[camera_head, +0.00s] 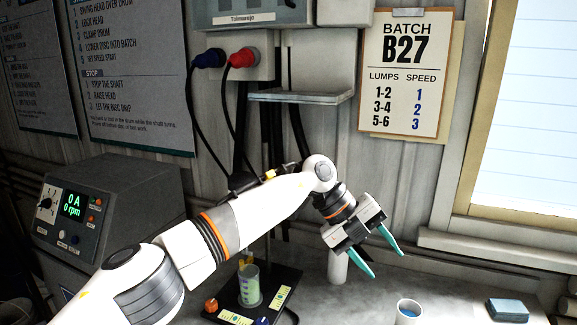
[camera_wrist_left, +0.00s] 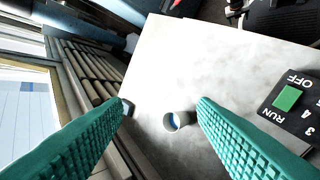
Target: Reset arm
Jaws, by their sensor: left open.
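My left arm crosses the head view from the lower left. Its gripper (camera_head: 376,260) is raised above the bench and open, with nothing between its teal fingers. In the left wrist view the two fingers (camera_wrist_left: 165,108) are spread wide apart. A small white cup with blue contents (camera_head: 408,311) stands on the bench below and to the right of the gripper. The cup also shows between the fingers in the left wrist view (camera_wrist_left: 177,121), on the bench beyond them. My right gripper is not in view.
A grey control box (camera_head: 110,210) reading 0 A, 0 rpm stands at left. A black base (camera_head: 255,297) with a small greenish container (camera_head: 249,284) sits on the bench (camera_head: 450,290). A blue block (camera_head: 507,309) lies at right. A shelf (camera_head: 300,97) and batch sheet (camera_head: 405,72) are behind.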

